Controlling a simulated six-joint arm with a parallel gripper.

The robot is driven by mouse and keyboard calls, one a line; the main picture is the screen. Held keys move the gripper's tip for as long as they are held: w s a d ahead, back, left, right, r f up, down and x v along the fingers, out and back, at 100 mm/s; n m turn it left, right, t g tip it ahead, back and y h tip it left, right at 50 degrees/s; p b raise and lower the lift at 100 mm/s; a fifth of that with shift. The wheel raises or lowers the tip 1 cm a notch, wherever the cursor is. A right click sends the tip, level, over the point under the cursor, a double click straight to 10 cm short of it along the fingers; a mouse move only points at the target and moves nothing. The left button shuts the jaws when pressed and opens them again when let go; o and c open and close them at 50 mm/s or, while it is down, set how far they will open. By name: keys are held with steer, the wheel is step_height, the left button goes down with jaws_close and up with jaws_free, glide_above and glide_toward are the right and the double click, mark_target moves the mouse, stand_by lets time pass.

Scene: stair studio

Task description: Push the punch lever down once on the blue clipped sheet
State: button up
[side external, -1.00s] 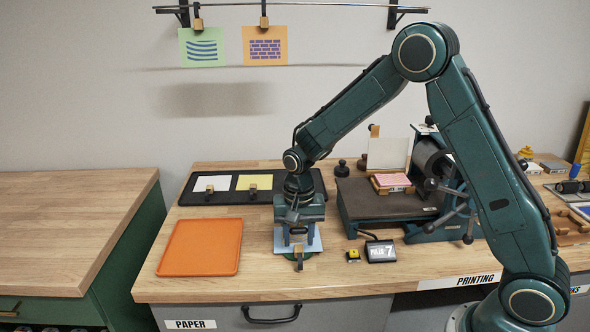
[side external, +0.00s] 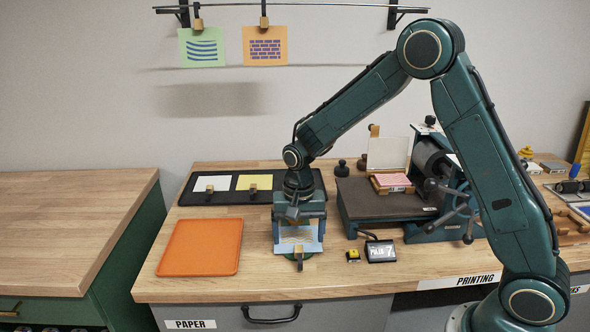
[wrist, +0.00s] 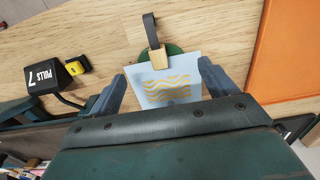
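The blue clipped sheet (side external: 301,243) lies below my gripper (side external: 299,228) near the table's front edge, with orange-yellow wavy lines on it. In the wrist view the sheet (wrist: 166,90) shows between my two fingers. A tan clip (wrist: 155,61) grips its edge, with a dark loop (wrist: 149,28) rising from it. A green round piece (wrist: 174,49) shows partly from under the sheet. My gripper (wrist: 162,71) is open, one finger at each side of the sheet; I cannot tell whether they touch it. No punch lever can be told clearly; my gripper may hide it.
An orange tray (side external: 238,252) lies left of the sheet. A "PULLS 7" display (side external: 381,251) and a small yellow-black block (side external: 353,255) stand to the right. A printing press (side external: 350,203) is behind them. A black tray (side external: 222,195) with clipped sheets lies behind.

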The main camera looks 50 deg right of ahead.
steer(key=shift+o, duration=1.2)
steer(key=shift+r, duration=0.1)
steer(key=s+a+r, duration=0.4)
steer(key=r, duration=0.3)
steer(key=shift+r, duration=0.4)
steer(key=shift+s+a+r, duration=0.1)
stand_by(0.4)
steer(key=s+d+r+n+t, duration=0.3)
steer(key=s+r+n, duration=0.1)
steer(key=s+r, duration=0.6)
steer(key=s+d+r+n+t, duration=0.1)
steer(key=s+n, duration=0.1)
steer(key=s, duration=0.4)
steer(key=s+d+r+n+t, duration=0.1)
steer(key=s+n, duration=0.2)
steer(key=s, duration=0.3)
steer(key=shift+d+r+t, duration=0.25)
steer(key=shift+r+t, duration=0.05)
steer(key=shift+r, duration=0.1)
